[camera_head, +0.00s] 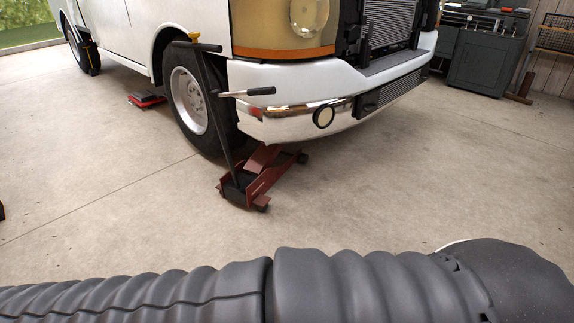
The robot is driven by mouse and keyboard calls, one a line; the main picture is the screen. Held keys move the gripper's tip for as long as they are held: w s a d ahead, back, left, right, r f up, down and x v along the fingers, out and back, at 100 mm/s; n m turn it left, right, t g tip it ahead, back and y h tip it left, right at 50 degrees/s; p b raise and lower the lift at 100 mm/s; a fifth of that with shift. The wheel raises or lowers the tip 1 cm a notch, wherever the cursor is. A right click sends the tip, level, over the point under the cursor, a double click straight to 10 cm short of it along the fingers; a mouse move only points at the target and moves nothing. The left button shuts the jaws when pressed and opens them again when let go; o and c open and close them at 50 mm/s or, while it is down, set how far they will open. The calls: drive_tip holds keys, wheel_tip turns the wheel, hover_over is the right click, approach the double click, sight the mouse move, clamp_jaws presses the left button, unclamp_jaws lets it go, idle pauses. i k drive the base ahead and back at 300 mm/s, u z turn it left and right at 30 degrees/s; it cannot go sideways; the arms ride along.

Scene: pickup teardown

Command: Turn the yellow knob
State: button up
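A small yellow knob (194,36) shows at the top of the upright handle of a red floor jack (265,180), near the pickup's front wheel. A dark crossbar (205,47) sits just below the knob. The handle slopes down to the jack, which stands on the floor under the front bumper. My gripper is not in view. My dark ribbed arm crosses the bottom of the picture, well in front of the jack and apart from it.
The white pickup (290,90) fills the upper middle, its chrome bumper (300,122) jutting behind the jack. A light lever with a black grip (262,91) sticks out beside the handle. A red and black item (146,100) lies farther back. The concrete floor (410,190) is clear in front.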

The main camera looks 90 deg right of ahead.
sight(194, 35)
drive_tip(key=z, duration=2.95)
